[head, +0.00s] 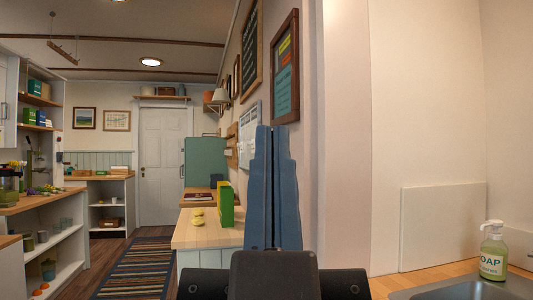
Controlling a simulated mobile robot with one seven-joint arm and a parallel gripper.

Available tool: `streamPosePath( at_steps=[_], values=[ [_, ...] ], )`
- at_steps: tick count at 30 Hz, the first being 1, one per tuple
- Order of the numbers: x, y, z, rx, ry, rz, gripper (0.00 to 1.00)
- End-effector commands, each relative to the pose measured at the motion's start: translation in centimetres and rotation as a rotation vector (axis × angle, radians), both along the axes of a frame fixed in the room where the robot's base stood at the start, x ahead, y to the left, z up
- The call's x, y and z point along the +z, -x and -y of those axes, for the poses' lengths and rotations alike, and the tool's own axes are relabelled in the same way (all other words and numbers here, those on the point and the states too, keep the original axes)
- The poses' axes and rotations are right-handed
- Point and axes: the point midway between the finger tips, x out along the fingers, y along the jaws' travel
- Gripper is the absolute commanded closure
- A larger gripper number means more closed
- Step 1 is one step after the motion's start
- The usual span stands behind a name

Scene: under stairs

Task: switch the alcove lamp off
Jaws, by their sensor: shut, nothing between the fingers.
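My gripper (272,130) is in the middle of the head view, its two blue fingers upright and pressed together with nothing between them. It stands in front of the right-hand wall and hides part of the wall and counter behind it. I cannot make out an alcove lamp or its switch for certain. A small pale, shade-like object (220,96) is high on the far part of the right wall, well beyond my gripper; I cannot tell whether it is a lamp or whether it is lit.
A wooden counter (205,236) with yellow items and a green box (226,204) lies beyond my gripper. A soap bottle (493,250) stands by a sink (470,290) at lower right. Shelves (60,245) line the left. A striped rug (137,268) lies on clear floor towards a white door (162,165).

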Motion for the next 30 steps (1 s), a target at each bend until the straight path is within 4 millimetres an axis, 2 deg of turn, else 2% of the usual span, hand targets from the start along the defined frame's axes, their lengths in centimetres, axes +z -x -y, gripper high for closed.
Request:
streamPosePath(
  at_steps=[1,18,21,24,30],
  values=[
    [3.6,0.0,0.0,0.000,0.000,0.000,1.00],
    [22.4,0.0,0.0,0.001,0.000,0.000,1.00],
    [24.8,0.0,0.0,0.001,0.000,0.000,1.00],
    [26.2,0.0,0.0,0.001,0.000,0.000,1.00],
    [26.3,0.0,0.0,0.001,0.000,0.000,1.00]
  ],
)
